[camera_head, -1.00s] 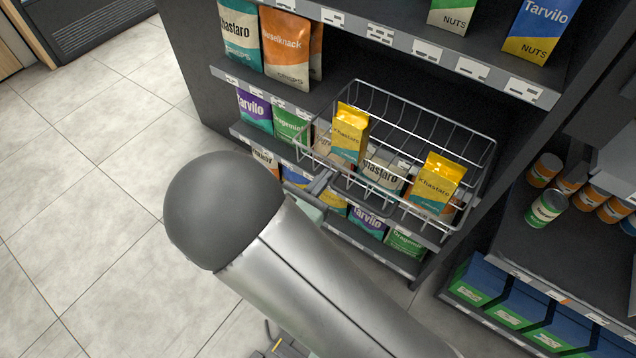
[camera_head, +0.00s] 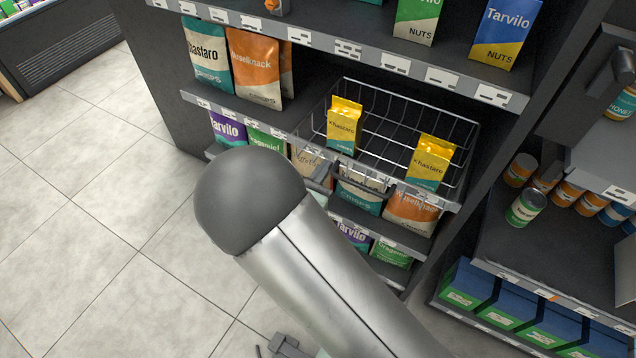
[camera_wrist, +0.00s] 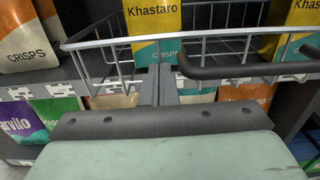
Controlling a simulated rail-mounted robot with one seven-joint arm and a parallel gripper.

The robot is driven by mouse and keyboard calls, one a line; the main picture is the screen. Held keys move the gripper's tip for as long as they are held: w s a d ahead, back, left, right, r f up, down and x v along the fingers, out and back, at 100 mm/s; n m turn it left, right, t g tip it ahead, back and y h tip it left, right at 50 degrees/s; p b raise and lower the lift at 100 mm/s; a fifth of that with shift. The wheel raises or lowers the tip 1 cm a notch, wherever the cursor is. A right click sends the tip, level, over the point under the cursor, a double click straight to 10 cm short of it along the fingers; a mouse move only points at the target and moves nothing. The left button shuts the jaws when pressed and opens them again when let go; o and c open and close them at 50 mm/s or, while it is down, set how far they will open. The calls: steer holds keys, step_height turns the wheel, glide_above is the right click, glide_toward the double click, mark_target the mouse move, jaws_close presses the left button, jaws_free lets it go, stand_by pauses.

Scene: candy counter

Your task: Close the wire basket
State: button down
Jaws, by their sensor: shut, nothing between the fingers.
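The wire basket (camera_head: 410,100) sits on a middle shelf in the head view, its front rim close to the shelf's front edge. Two yellow Khastaro bags stand in it, one at the left (camera_head: 343,125) and one at the right (camera_head: 430,160). In the wrist view the basket's front wires (camera_wrist: 105,42) cross the top, with a black handle (camera_wrist: 250,70) at the right. My gripper (camera_wrist: 163,72) is shut and empty, its fingertips at the basket's front, left of the handle. Whether they touch the wires I cannot tell. In the head view my arm largely hides the gripper.
Crisps bags (camera_head: 258,68) stand on the shelf left of the basket. More bags (camera_head: 412,212) fill the shelves below. Nuts packs (camera_head: 505,35) stand above. Cans (camera_head: 526,207) stand on a shelf at the right. The tiled floor (camera_head: 80,220) at the left is clear.

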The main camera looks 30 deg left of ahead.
mark_target(342, 144)
steer(key=w, duration=0.6)
steer(key=w+b, duration=0.1)
steer(key=w, duration=0.2)
steer(key=shift+w+d, duration=0.2)
steer(key=shift+d, duration=0.05)
steer(key=shift+s, duration=0.1)
steer(key=s, duration=1.4)
steer(key=shift+a, duration=0.45)
steer(key=shift+d, duration=0.1)
